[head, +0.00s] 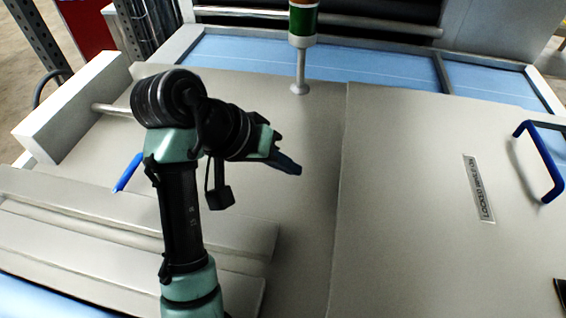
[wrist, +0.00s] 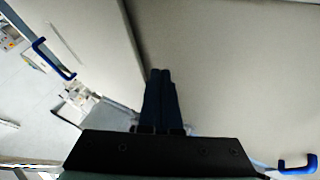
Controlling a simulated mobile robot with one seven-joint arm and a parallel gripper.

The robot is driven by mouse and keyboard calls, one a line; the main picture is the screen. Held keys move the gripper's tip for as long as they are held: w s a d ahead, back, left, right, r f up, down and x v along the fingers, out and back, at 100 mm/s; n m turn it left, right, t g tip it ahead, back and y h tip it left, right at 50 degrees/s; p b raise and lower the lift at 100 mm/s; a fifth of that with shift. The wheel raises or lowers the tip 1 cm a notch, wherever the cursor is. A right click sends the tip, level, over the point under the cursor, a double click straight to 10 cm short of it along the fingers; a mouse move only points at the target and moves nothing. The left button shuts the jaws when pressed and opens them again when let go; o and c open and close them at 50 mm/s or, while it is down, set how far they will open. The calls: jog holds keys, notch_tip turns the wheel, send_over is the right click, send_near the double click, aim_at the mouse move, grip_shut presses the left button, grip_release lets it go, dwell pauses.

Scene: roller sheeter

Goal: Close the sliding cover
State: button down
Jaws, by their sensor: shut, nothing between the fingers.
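The grey panel on the left in the head view, which appears to be the sliding cover (head: 305,130), lies beneath my arm. Its blue handle (head: 128,172) shows at the left, partly hidden by my arm; a blue handle at the lower right of the wrist view (wrist: 298,165) seems to be the same one. My gripper (head: 288,167) is above this panel, near its right edge, well to the right of the handle. In the wrist view its two dark fingers (wrist: 160,74) are together and empty. I cannot tell how high it is above the panel.
A panel labelled as a locked section (head: 430,190) lies to the right, with its own blue handle (head: 540,162). A post with a green and orange light (head: 303,25) stands behind the panels. A grey block and rod (head: 70,105) are at the left.

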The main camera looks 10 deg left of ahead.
jog(key=p+x, duration=0.1)
jog(key=x, duration=0.4)
jog(key=shift+f, duration=0.15)
jog(key=d, duration=0.1)
jog(key=d+p, duration=0.1)
jog(key=d, duration=0.1)
jog(key=shift+w+d+f+p, duration=0.2)
jog(key=shift+f+p, duration=0.05)
jog(key=shift+p, duration=0.05)
jog(key=shift+d+f, duration=0.1)
jog(key=shift+d, duration=0.45)
